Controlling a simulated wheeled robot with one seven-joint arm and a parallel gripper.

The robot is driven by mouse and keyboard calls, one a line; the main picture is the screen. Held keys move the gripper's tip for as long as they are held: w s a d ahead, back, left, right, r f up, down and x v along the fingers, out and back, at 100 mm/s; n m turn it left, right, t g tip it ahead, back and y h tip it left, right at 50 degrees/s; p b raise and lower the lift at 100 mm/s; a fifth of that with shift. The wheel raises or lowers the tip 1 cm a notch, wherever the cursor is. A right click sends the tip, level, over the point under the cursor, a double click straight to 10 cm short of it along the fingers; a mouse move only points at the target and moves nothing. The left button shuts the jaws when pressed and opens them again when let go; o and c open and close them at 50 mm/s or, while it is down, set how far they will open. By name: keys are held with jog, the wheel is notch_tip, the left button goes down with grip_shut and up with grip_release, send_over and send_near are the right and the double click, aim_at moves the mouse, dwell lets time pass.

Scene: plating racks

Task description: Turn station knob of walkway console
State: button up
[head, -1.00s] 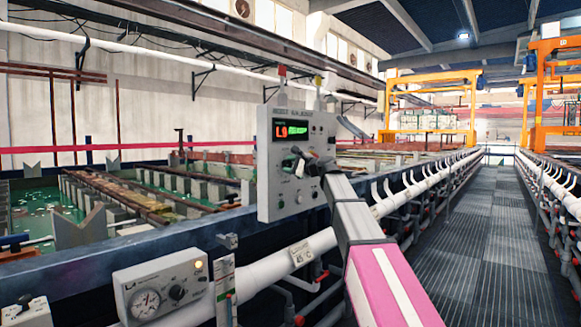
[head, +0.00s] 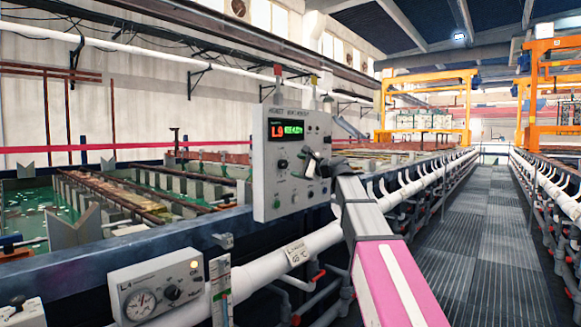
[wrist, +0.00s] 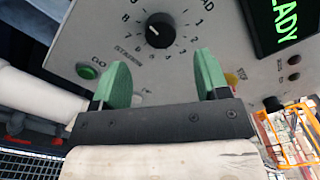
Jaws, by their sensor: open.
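The walkway console (head: 262,190) is a grey box with a lit display, left of my arm in the head view. Its station knob (wrist: 160,30) is black and round, inside a ring of numbers in the wrist view. It also shows in the head view (head: 283,164) below the display. My gripper (wrist: 163,72) is open, with two green fingers apart and nothing between them. The knob lies beyond the fingertips, roughly in line with the gap, and they do not seem to touch it. In the head view my gripper (head: 310,160) is in front of the panel, right of the knob.
A green button (wrist: 87,71) marked GO is left of the fingers in the wrist view. A smaller gauge box (head: 158,286) sits on the white pipe (head: 265,258) in front. Green tanks (head: 35,215) lie left; the grated walkway (head: 480,240) at right is clear.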

jog(key=shift+v, duration=2.15)
jog(key=s+d+f+n+g+h, duration=0.2)
jog(key=f, duration=1)
jog(key=s+d+f+n+g+h, duration=0.1)
jog(key=s+f+n+h, duration=0.15)
jog(key=f, duration=1.05)
jog(key=s+d+f+n+g+h, duration=0.2)
jog(key=f+h, duration=0.1)
jog(key=f, duration=0.9)
jog(key=s+d+f+n+g+h, duration=0.3)
jog(key=s+d+f, duration=0.2)
jog(key=s+f, duration=0.5)
jog(key=s+d+f+n+g+h, duration=0.3)
jog(key=s+f, duration=0.7)
jog(key=f, duration=0.6)
jog(key=shift+s+d+f+n+h, duration=0.15)
jog(key=shift+s+d+n+h, duration=0.25)
jog(key=shift+d+n, duration=0.45)
jog(key=shift+d, duration=0.2)
grip_shut()
